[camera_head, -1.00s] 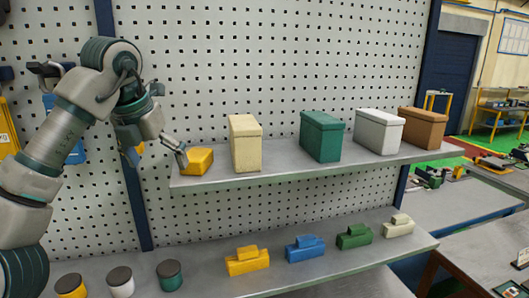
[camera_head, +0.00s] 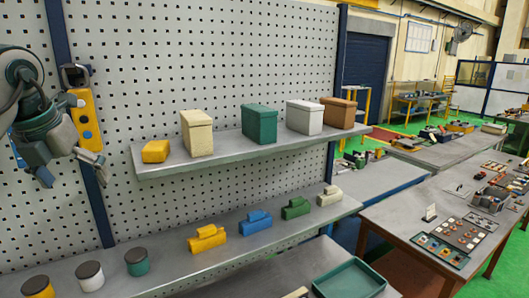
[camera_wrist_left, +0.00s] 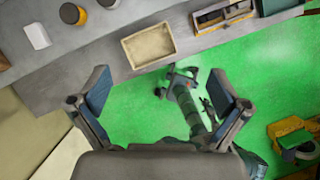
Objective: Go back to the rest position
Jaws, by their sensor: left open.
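My left gripper (camera_head: 72,170) is at the left edge of the head view, in front of the pegboard and left of the upper shelf (camera_head: 185,168). It is open and apart from the shelf. In the left wrist view its two fingers (camera_wrist_left: 165,112) are spread wide with nothing between them, above green floor. A yellow block (camera_head: 155,151) sits at the left end of the upper shelf. Beside it stand a cream box (camera_head: 197,135), a green box (camera_head: 260,125), a white box (camera_head: 305,116) and a brown box (camera_head: 338,113).
The lower shelf (camera_head: 165,262) holds small yellow, blue, green and cream blocks and several lidded jars (camera_head: 90,276). A green tray (camera_head: 348,279) lies at the lower right. A work table (camera_head: 400,220) with parts stands at the right. A yellow wall piece (camera_head: 86,120) hangs behind my left arm.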

